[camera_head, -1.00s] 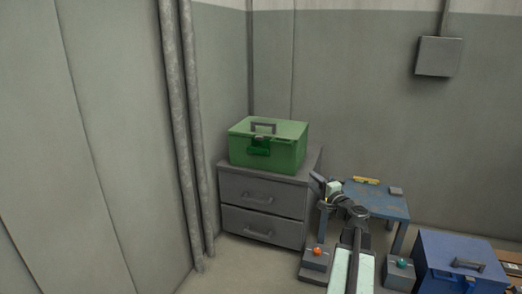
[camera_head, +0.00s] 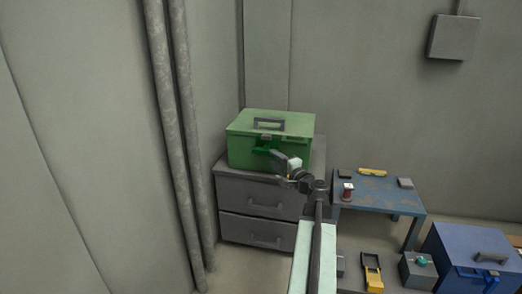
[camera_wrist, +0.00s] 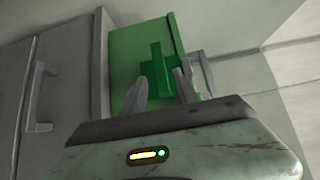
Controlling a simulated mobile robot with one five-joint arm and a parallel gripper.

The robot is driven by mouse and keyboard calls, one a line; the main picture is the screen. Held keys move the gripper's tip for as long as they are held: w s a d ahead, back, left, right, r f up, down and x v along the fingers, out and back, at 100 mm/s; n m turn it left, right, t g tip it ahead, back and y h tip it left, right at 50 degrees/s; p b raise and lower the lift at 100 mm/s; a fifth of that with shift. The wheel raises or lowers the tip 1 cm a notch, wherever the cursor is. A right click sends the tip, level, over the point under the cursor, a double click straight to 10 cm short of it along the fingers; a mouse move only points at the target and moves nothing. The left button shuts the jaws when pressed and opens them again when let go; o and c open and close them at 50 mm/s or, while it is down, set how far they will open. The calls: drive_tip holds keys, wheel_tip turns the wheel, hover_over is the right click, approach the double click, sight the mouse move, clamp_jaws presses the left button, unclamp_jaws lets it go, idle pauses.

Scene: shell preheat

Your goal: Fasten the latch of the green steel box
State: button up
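The green steel box (camera_head: 250,150) stands on top of a grey drawer cabinet, its lid down, with a grey handle on the lid. Its darker green latch (camera_wrist: 158,75) is on the front face; in the head view it is partly hidden by my gripper (camera_head: 283,160). In the wrist view the box is turned on its side, and my gripper (camera_wrist: 160,90) has its two grey fingers apart, with the latch showing between and beyond them. I cannot tell whether the fingers touch the latch, or whether it is fastened.
The grey cabinet (camera_head: 262,205) has two shut drawers with bar handles. A blue table (camera_head: 385,195) holds a yellow item, a grey block and a small red-and-white item. A blue box (camera_head: 465,260) and a teal-knobbed block (camera_head: 418,270) are at lower right. Pipes run along the left wall.

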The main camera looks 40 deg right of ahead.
sight(267, 153)
drive_tip(key=shift+o, duration=0.6)
drive_tip(key=shift+w, duration=0.2)
drive_tip(key=x, duration=0.7)
drive_tip(key=shift+w+d, duration=0.1)
drive_tip(key=shift+w, duration=0.2)
drive_tip(key=shift+c, duration=0.3)
